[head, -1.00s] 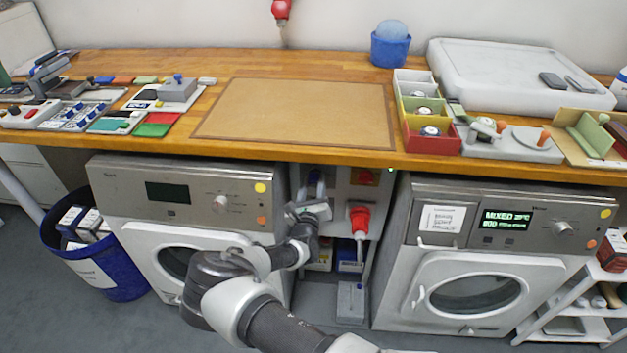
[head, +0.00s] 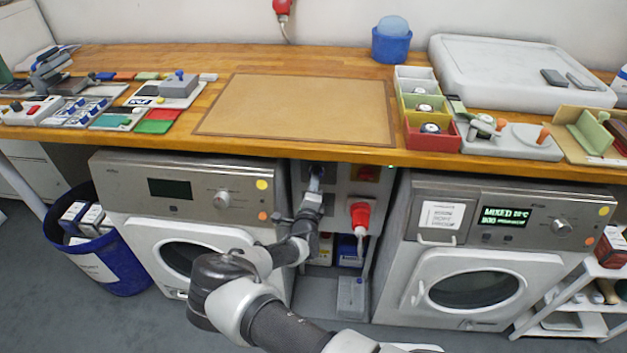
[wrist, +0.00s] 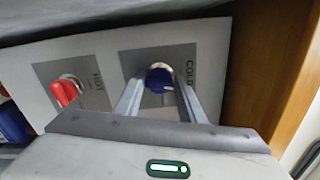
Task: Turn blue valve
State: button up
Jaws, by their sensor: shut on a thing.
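The blue valve (wrist: 158,78) is on a grey plate marked COLD in the wrist view. The fingers of my gripper (wrist: 160,92) are on either side of its blue handle, shut on it. In the head view my gripper (head: 315,185) reaches into the gap between the two washing machines, under the worktop, and mostly hides the blue valve there. The exact angle of the handle is hard to tell.
A red valve (wrist: 65,92) on a plate marked HOT is left of the blue one in the wrist view. A wooden side (wrist: 277,75) stands close on the right. In the head view a red plug (head: 360,213) hangs right of my gripper, with washing machines (head: 190,188) on both sides.

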jog(key=shift+f+n, duration=0.1)
jog(key=shift+n, duration=1.1)
jog(key=shift+d+n, duration=0.1)
jog(key=shift+n, duration=0.2)
jog(key=o, duration=1)
jog(key=shift+o, duration=0.2)
jog(key=shift+s, duration=0.15)
jog(key=s+p, duration=0.2)
jog(key=s, duration=1.5)
jog(key=shift+a, duration=0.35)
jog(key=shift+s, duration=0.1)
